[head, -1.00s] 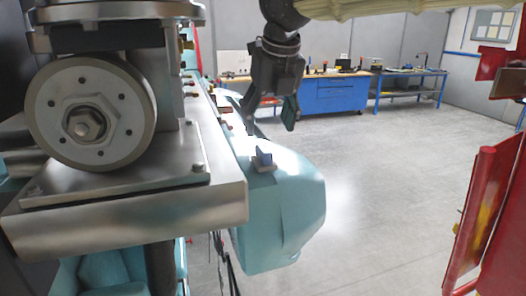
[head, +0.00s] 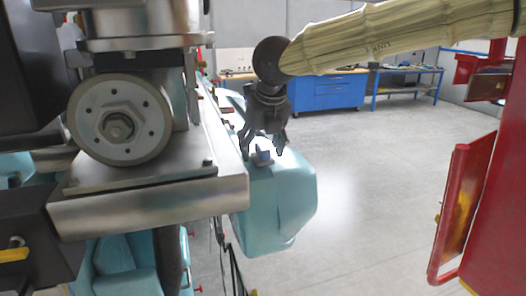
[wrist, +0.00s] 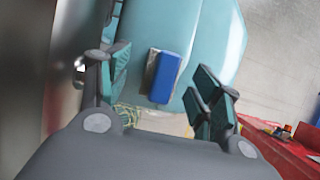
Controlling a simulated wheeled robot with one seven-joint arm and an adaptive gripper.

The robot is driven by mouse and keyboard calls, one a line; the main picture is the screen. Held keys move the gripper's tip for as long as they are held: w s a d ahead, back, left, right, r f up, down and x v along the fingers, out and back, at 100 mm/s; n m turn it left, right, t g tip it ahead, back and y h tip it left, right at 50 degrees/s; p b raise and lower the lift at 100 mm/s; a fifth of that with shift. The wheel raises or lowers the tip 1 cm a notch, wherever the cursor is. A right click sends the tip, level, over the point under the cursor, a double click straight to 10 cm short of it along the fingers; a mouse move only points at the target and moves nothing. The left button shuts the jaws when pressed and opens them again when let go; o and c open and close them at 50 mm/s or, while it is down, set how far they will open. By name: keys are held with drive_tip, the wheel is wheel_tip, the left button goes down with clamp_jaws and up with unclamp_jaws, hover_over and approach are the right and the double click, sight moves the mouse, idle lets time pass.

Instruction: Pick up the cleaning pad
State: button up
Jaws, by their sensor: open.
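The cleaning pad (head: 263,157) is a small blue block on a pale base, resting on top of the rounded end of the teal machine body (head: 285,200). In the wrist view the blue pad (wrist: 165,78) lies between my open fingers, with a gap on both sides. My gripper (head: 263,148) points down directly over the pad, its fingers spread to either side of it. The wrist view shows my gripper (wrist: 160,92) empty, with teal finger pads. Whether the fingertips reach down to the pad's level is hard to tell.
A large metal wheel (head: 120,118) and steel block (head: 150,205) stand close on the left. A red frame (head: 460,210) stands on the right. A blue workbench (head: 328,92) is at the back. The grey floor between is clear.

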sight(262, 144)
drive_tip(key=shift+w+f, duration=0.35)
drive_tip(key=shift+w, duration=0.2)
drive_tip(key=shift+w+f, duration=0.3)
drive_tip(key=shift+w, duration=0.25)
drive_tip(key=c, duration=0.5)
drive_tip(key=shift+s, duration=0.1)
drive_tip(key=shift+c, duration=1.3)
drive_tip(key=shift+s+r, duration=0.2)
drive_tip(key=shift+s, duration=0.1)
drive_tip(key=c, duration=0.3)
drive_tip(key=shift+s+r, duration=0.1)
drive_tip(key=shift+s, duration=0.1)
drive_tip(key=shift+c, duration=0.2)
drive_tip(key=shift+w, duration=0.4)
wheel_tip(262, 144, up, 10)
drive_tip(key=b, duration=0.3)
drive_tip(key=shift+s, duration=0.15)
